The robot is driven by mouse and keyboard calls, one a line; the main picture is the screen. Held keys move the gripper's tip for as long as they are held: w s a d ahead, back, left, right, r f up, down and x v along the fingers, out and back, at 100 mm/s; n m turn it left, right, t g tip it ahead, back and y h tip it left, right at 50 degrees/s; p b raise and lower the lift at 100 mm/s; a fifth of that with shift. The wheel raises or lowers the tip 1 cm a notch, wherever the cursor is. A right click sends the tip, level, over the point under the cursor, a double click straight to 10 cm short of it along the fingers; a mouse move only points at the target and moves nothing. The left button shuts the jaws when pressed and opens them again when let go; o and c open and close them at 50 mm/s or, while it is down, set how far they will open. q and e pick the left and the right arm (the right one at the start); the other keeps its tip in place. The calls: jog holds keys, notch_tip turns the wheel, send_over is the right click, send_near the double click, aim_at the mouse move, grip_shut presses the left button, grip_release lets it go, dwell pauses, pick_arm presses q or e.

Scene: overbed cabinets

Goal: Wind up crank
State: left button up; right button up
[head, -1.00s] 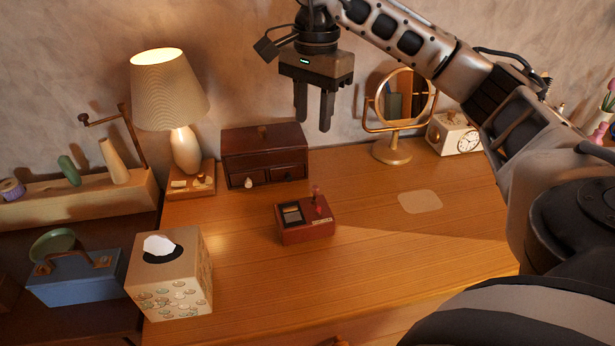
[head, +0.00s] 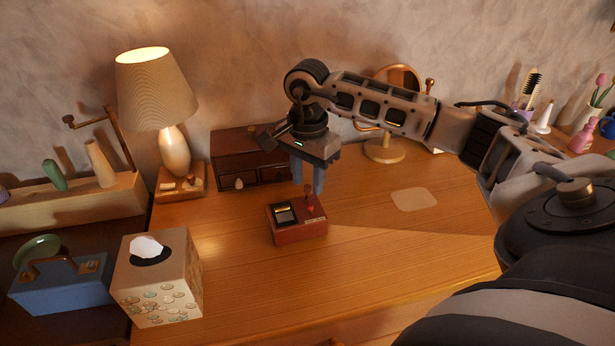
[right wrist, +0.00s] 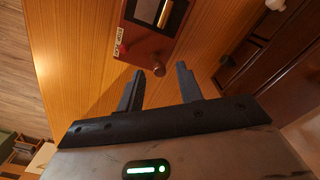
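A small dark red box (head: 288,222) stands on the wooden desk, with a dark window in its top. An upright brown handle with a round knob (head: 309,188) rises at its right back, above a small red part (head: 311,208). My right gripper (head: 308,187) points down just above and behind the box, close to the handle. Its fingers are apart and hold nothing. My left gripper is out of view.
A dark wooden drawer chest (head: 232,160) stands close behind the gripper. A lamp (head: 172,145), a tissue box (head: 178,268) and a blue case (head: 62,292) are at the left. A round mirror (head: 384,148) stands behind my right arm. The desk right of the box is clear.

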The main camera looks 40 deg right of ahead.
jog(key=shift+f, duration=0.2)
jog(key=shift+c, duration=0.4)
grip_shut()
jog(key=shift+m, duration=0.4)
jog(key=m, duration=0.2)
jog(key=shift+s+m, duration=0.15)
jog(key=shift+m, duration=0.25)
jog(key=shift+s+m+b, duration=0.15)
jog(key=shift+m, duration=1.15)
jog(key=shift+s+m+b, duration=0.15)
jog(key=shift+m, duration=1.15)
jog(key=shift+d, duration=0.1)
